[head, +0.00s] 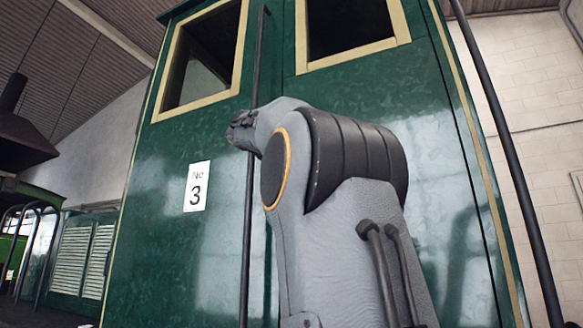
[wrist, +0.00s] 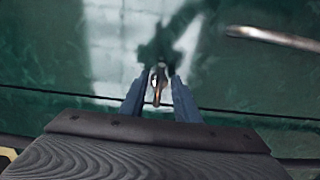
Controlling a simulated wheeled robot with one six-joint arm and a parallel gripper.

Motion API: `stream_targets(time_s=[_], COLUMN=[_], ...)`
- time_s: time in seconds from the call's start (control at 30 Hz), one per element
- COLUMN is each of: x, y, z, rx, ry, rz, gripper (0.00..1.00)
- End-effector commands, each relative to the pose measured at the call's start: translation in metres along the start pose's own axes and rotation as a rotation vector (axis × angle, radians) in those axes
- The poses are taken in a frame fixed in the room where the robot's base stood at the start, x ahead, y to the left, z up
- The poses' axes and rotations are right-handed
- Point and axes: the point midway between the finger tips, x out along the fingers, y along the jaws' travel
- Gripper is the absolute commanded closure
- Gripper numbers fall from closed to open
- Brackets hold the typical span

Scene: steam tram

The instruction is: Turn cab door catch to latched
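The cab door catch (wrist: 157,93) is a small brass-coloured lever in the wrist view, near the dark seam across the green cab side. My gripper (wrist: 159,82) has its two blue-grey fingers on either side of the lever. A gap shows between the lever and each finger, so the gripper looks open around it and not clamped. Whether the lever stands latched or unlatched I cannot tell.
The green cab side (head: 160,155) fills most of the head view, with cream-framed windows and a number plate (head: 195,186). A dark vertical rail (head: 250,205) runs beside my arm. A curved metal handle (wrist: 275,38) is at upper right in the wrist view.

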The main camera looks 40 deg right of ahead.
Motion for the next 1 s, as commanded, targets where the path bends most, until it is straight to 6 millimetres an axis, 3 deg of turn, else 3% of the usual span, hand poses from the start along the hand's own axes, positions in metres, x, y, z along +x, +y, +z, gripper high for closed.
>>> stream_targets(time_s=[0.27, 0.7, 1.0], x=[-0.006, -0.069, -0.078], y=[0.0, 0.0, 0.0], z=[-0.001, 0.0, 0.0], rx=[-0.001, 0.0, 0.0], ry=[0.002, 0.002, 0.0], rz=[0.001, 0.001, 0.0], gripper=[0.71, 0.71, 0.71])
